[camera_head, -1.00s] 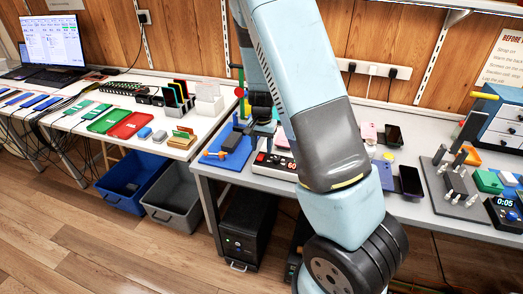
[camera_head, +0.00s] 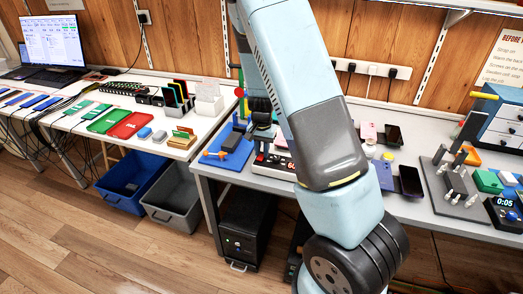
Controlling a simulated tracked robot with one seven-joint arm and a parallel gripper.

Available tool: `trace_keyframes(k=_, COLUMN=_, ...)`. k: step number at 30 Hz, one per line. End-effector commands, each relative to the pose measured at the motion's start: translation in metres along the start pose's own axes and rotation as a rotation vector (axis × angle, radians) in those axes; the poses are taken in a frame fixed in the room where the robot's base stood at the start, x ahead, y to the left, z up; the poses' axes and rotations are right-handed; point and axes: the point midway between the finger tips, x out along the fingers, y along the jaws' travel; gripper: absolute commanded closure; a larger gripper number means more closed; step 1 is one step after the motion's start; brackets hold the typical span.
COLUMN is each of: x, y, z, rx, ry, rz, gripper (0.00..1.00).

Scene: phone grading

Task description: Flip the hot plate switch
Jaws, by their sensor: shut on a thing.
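The hot plate (camera_head: 272,167) stands on the right-hand bench, a low unit with a dark front and red lit digits, partly behind my arm. Its switch is too small or hidden to make out. My gripper (camera_head: 262,143) points down just above and behind the hot plate's front, at its left part. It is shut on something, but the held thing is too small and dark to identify. I cannot tell whether the fingers touch the hot plate.
Phones, including a dark one (camera_head: 410,181), lie to the right. A timer (camera_head: 507,210) reads 0:05. A grey metal fixture (camera_head: 455,190) stands near it. My arm covers the bench's middle.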

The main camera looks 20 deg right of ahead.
Motion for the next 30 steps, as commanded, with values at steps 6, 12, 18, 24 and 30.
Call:
trace_keyframes(k=6, x=0.000, y=-0.001, z=0.000, rx=-0.001, ry=0.002, rz=-0.001, gripper=1.00)
trace_keyframes(k=12, x=-0.002, y=-0.001, z=0.003, rx=-0.002, ry=0.069, rz=-0.001, gripper=1.00)
trace_keyframes(k=18, x=-0.002, y=-0.002, z=0.008, rx=-0.004, ry=0.196, rz=0.001, gripper=1.00)
trace_keyframes(k=24, x=-0.003, y=-0.002, z=0.010, rx=-0.003, ry=0.275, rz=0.000, gripper=1.00)
trace_keyframes(k=30, x=-0.003, y=-0.001, z=0.010, rx=-0.002, ry=0.295, rz=-0.001, gripper=1.00)
